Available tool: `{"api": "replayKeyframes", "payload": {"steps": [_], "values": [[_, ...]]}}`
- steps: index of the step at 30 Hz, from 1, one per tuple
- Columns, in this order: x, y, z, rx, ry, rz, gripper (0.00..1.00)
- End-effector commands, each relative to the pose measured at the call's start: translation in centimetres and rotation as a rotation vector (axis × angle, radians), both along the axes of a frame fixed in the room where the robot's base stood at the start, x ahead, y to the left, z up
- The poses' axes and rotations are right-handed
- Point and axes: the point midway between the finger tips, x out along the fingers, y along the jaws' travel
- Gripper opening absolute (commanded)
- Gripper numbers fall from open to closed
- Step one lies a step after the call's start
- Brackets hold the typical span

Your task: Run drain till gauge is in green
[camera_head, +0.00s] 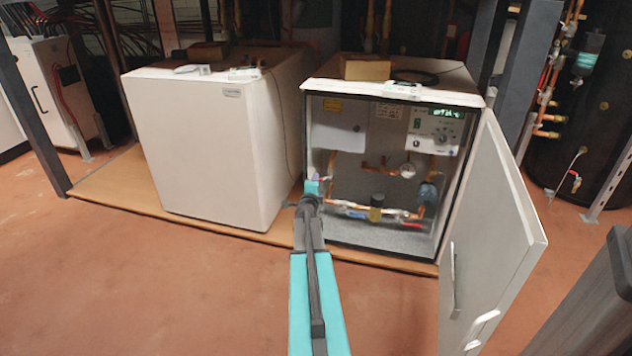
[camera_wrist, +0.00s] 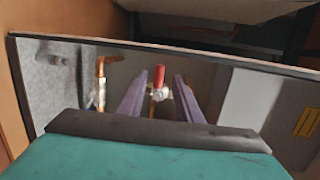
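The pressure gauge (camera_head: 407,170) is a small round white dial inside the open heat pump cabinet (camera_head: 393,95) in the head view. Its needle and green zone are too small to read. My gripper (camera_head: 320,187) reaches into the cabinet's left side and is mostly hidden by my own arm. In the wrist view my gripper (camera_wrist: 157,97) is open, with two purple fingers apart. A valve with a red handle (camera_wrist: 159,77) shows in the gap between them, on a metallic fitting. I cannot tell whether the fingers touch it. I cannot tell which valve is the drain.
The cabinet door (camera_head: 493,235) stands open to the right. A lit control panel (camera_head: 437,130) sits above. A closed white unit (camera_head: 205,145) stands left. The floor in front is clear.

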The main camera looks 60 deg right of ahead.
Motion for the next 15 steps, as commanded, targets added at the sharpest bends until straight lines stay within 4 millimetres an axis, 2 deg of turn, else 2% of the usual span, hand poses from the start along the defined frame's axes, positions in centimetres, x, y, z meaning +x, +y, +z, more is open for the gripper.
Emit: {"api": "replayKeyframes", "payload": {"steps": [6,15], "values": [[-1.1,2.1,0.6,0.000,0.000,0.000,0.32],[-2.0,3.9,0.9,0.000,0.000,0.000,0.32]]}}
